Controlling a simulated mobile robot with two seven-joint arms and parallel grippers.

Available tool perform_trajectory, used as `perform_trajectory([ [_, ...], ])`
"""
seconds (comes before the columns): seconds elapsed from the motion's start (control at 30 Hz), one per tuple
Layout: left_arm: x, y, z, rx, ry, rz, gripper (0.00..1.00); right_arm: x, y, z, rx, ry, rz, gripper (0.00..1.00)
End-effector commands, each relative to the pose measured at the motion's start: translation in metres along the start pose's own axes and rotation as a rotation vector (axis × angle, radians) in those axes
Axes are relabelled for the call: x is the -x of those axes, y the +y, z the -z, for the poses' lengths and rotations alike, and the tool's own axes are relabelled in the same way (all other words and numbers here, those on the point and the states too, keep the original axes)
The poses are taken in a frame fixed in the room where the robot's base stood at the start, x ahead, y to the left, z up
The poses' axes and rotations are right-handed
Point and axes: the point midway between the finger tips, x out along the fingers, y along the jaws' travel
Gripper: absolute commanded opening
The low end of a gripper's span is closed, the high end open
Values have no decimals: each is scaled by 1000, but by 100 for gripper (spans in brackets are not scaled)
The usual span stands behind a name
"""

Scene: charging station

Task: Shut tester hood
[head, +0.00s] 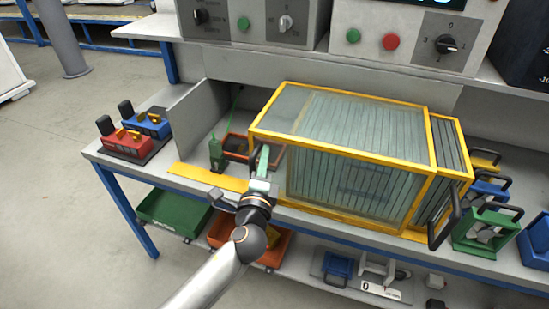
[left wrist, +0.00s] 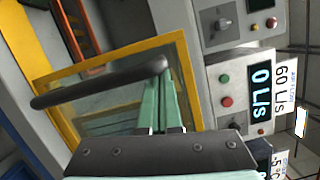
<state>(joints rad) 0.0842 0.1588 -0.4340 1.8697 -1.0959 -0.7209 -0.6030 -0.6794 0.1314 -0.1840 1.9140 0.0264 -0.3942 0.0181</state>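The tester hood (head: 345,150) is a long yellow-framed box with clear ribbed panes on the bench. A second, smaller framed section (head: 447,160) juts from its right end, with a dark handle (head: 444,222) there. My left gripper (head: 264,160) is at the hood's left front corner, green fingers pointing away from me. In the left wrist view the green fingers (left wrist: 163,100) are close together, and a dark bar handle (left wrist: 100,82) crosses in front of their tips. The bar hides the tips, so I cannot tell whether they hold it. A yellow frame (left wrist: 60,125) with clear panes lies behind.
A green bottle-like item (head: 216,152) and an orange tray (head: 236,142) stand left of the hood. Red and blue devices (head: 127,140) sit at the bench's left end. Control panels (head: 405,38) overhang behind.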

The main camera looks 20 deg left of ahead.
Motion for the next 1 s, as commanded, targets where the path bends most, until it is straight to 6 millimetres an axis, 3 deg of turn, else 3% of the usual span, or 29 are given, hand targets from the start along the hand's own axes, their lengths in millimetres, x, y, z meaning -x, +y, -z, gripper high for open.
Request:
perform_trajectory([
  [0.6,-48,40,-197,-8,-9,0,0,6,0,6,0,0,0,50],
  [0.8,-60,50,-246,-5,-8,1,0,2,0,2,0,0,0,50],
  [1.0,-68,56,-275,-2,-7,0,0,0,0,0,0,0,0,50],
])
